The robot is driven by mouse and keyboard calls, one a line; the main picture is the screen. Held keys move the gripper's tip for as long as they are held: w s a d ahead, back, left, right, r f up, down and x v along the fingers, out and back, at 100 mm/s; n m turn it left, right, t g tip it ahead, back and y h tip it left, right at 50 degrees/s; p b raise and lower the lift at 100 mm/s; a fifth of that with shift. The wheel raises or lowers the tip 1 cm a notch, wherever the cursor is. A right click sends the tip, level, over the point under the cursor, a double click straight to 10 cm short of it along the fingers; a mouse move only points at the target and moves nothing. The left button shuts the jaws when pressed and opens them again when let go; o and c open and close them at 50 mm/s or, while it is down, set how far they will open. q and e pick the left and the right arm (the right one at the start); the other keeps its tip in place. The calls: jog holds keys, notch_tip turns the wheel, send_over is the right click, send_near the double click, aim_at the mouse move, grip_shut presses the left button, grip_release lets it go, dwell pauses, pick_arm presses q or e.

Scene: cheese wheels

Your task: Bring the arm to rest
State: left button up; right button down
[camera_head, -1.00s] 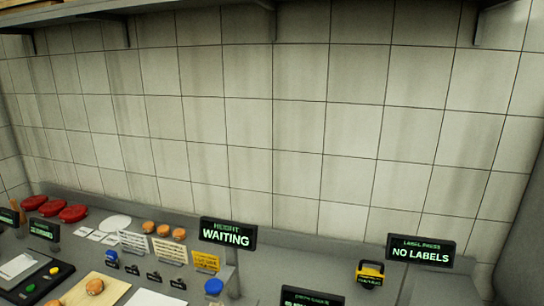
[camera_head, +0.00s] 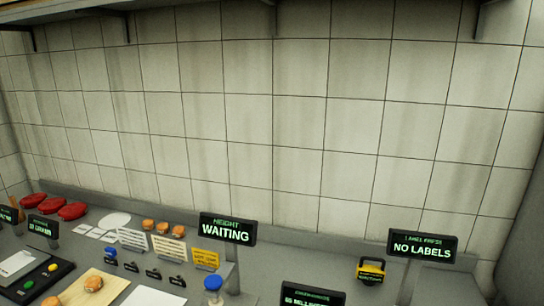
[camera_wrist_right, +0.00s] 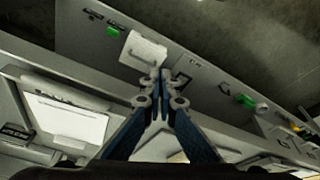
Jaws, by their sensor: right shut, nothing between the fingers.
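My right gripper (camera_wrist_right: 162,76) shows in the right wrist view, its two blue-grey fingers drawn together with nothing held between them. Neither arm shows in the head view, and my left gripper is in no view.
In the head view the grey counter holds a "WAITING" display (camera_head: 228,229), a "NO LABELS" display (camera_head: 422,246) and a yellow-black device (camera_head: 370,270). Red wax-coloured pieces (camera_head: 72,211), small orange wheels (camera_head: 163,227) and a wooden board (camera_head: 75,293) stand left. A tiled wall (camera_head: 300,120) rises behind.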

jog(key=s+f+g+b, duration=0.1)
jog(key=s+f+b, duration=0.15)
jog(key=f, duration=1.15)
jog(key=s+f+b, duration=0.1)
jog(key=f+b, duration=0.3)
jog(key=f, duration=1)
jog(key=s+d+f+b, duration=0.1)
jog(key=s+f+b, duration=0.1)
jog(key=s+f, duration=0.6)
jog(key=s+d+f+g+b, duration=0.1)
jog(key=s+d+f+b, duration=0.1)
jog(key=s+f, duration=0.7)
notch_tip(320, 180, down, 3)
jog(key=shift+f+b, duration=0.2)
jog(key=shift+b, duration=0.6)
